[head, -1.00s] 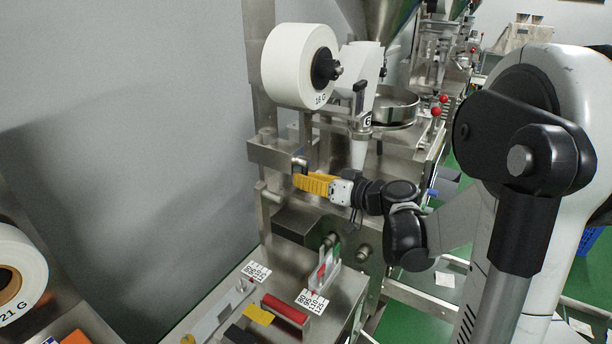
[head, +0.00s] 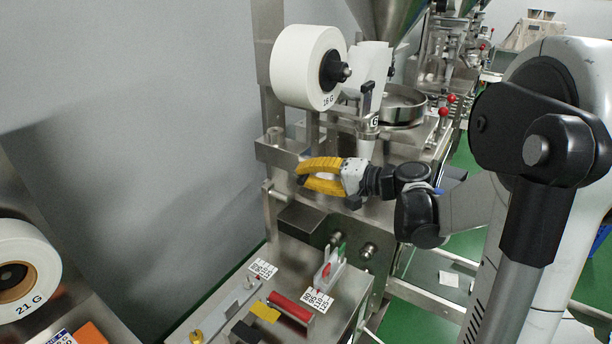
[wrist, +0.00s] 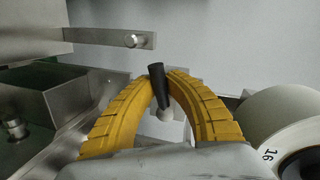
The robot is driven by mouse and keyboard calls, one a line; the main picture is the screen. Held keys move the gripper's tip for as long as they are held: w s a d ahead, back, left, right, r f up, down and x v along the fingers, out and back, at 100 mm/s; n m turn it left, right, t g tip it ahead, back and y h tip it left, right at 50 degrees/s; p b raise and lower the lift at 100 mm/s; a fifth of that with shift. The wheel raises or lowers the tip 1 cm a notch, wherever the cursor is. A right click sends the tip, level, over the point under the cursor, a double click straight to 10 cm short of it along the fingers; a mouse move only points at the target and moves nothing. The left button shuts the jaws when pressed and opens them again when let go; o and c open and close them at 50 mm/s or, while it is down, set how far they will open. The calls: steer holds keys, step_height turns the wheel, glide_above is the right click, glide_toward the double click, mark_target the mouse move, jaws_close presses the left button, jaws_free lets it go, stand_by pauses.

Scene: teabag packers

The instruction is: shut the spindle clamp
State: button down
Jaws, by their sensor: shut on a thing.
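My gripper (head: 301,173) has two yellow ribbed fingers that bow outward and meet at the tips. It is in front of the steel bracket, below the white film roll (head: 303,68) marked 16 G. In the wrist view, the fingertips (wrist: 163,76) close on a short black lever (wrist: 157,87), with a pale post (wrist: 174,112) behind it. The lever appears to be the clamp's handle; how far the clamp is shut cannot be told. The roll's black spindle hub (head: 334,71) faces right. In the wrist view the roll (wrist: 283,119) is at lower right.
A steel bracket (head: 281,153) and machine frame stand just beyond my fingers. The bench below holds a red block (head: 291,307), a yellow block (head: 264,311) and scale cards (head: 319,301). Another roll (head: 22,262), marked 21 G, is at far left. The grey wall is behind.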

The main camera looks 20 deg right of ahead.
steer(key=shift+r+m+y, duration=0.5)
steer(key=shift+m, duration=0.7)
steer(key=c, duration=1.4)
jaws_free()
steer(key=shift+o, duration=0.2)
steer(key=v, duration=1.2)
steer(key=shift+r, duration=0.15)
steer(key=shift+a, duration=0.1)
